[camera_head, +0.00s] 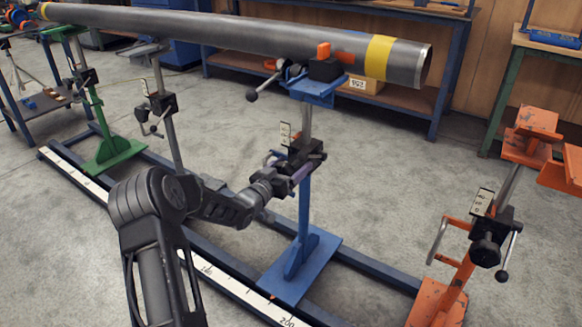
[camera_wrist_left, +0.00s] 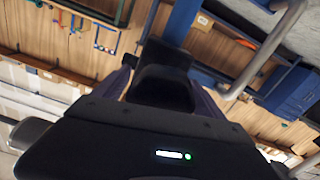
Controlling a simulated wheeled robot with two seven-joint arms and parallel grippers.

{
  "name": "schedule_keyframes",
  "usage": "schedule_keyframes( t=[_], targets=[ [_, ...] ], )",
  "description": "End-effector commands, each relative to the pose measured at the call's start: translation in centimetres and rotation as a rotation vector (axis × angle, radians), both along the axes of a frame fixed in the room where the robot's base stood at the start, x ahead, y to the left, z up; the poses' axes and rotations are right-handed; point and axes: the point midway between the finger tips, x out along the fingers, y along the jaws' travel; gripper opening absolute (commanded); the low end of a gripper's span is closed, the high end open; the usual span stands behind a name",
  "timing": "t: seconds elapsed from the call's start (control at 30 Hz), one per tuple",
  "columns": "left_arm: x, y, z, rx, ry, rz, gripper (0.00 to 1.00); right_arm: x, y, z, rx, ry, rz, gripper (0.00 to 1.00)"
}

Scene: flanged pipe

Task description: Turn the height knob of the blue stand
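The blue stand (camera_head: 304,215) stands upright on the floor rail, with a black clamp block and knob housing (camera_head: 306,152) at mid-height and a small scale plate above it. My left gripper (camera_head: 295,170) reaches in from the left to this block; its purple fingers lie beside it. In the left wrist view, the fingers flank a black knob (camera_wrist_left: 163,88) in front of the palm. Whether both fingers press on it cannot be made out. The blue post runs up behind the knob. My right gripper is out of view.
A grey pipe (camera_head: 250,36) with yellow bands lies across the stand tops above my arm. A green stand (camera_head: 112,150) and a grey stand (camera_head: 172,135) are at the left, an orange stand (camera_head: 465,265) at the right. A ruler rail (camera_head: 75,172) runs along the floor.

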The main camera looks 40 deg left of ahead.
Motion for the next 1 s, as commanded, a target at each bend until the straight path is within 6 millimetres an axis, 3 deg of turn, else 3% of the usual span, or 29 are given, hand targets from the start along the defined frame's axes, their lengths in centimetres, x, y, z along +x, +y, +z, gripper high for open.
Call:
schedule_keyframes(
  t=[0.7,1.0],
  targets=[
    [-0.04,0.01,-0.01,0.0,0.0,0.0,0.22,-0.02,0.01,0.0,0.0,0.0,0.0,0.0],
    [-0.04,0.02,0.01,-0.024,0.0,0.0,0.22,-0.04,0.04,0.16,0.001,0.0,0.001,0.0]
  ],
)
